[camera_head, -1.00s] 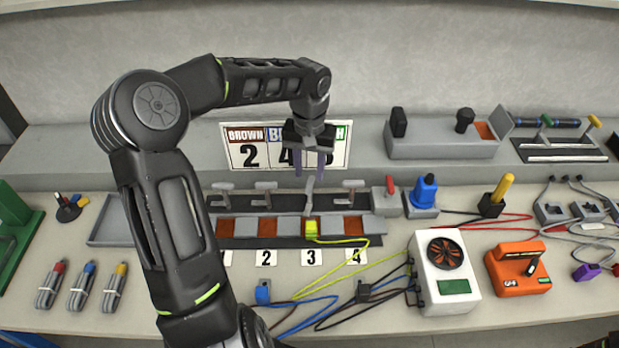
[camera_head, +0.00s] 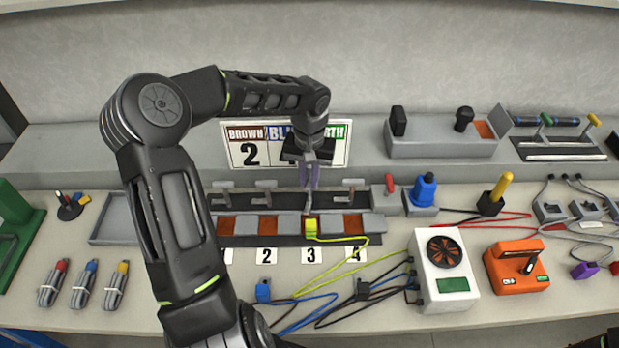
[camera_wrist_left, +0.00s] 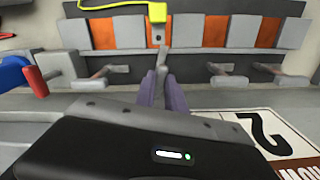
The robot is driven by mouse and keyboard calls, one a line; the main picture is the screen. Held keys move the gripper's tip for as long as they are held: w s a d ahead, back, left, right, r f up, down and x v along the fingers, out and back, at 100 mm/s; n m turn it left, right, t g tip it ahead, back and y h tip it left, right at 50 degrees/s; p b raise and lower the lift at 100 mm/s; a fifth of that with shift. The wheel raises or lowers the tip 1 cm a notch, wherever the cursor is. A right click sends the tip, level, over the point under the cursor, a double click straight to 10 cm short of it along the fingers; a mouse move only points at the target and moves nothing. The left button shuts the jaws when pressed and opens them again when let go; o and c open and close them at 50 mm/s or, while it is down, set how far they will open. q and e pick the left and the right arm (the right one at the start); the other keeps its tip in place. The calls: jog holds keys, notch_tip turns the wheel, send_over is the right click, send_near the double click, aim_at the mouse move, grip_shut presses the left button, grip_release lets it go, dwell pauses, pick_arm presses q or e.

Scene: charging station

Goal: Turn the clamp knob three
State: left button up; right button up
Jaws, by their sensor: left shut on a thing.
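The terminal block (camera_head: 263,241) has several clamp knobs in a row behind copper and grey plates. Clamp knob three (camera_head: 307,208) is a grey lever behind label 3 (camera_head: 311,257). It also shows in the left wrist view (camera_wrist_left: 164,58). My left gripper (camera_head: 309,184) points down with its purple fingers close together on this knob; the fingers hide part of it. In the left wrist view the fingers (camera_wrist_left: 163,82) meet at the lever's end. A yellow lug (camera_head: 311,229) with a yellow-green wire sits just in front of knob three.
Neighbouring clamp knobs two (camera_head: 265,192) and four (camera_head: 353,192) stand close on either side. A sign board (camera_head: 245,148) stands behind the gripper. Wires and a white meter (camera_head: 442,272) lie in front.

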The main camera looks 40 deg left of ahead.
pick_arm(q)
grip_shut()
jog(key=b, duration=0.1)
jog(key=n+b, duration=0.1)
jog(key=shift+w+f+n+b, duration=0.1)
jog(key=shift+f+n+b, duration=0.15)
jog(key=shift+n+b, duration=0.45)
jog(key=shift+d+r+n, duration=0.1)
jog(key=shift+r+n, duration=0.05)
jog(key=shift+n, duration=0.15)
jog(key=shift+r, duration=0.1)
jog(key=o, duration=0.7)
grip_release()
jog(key=shift+r, duration=0.1)
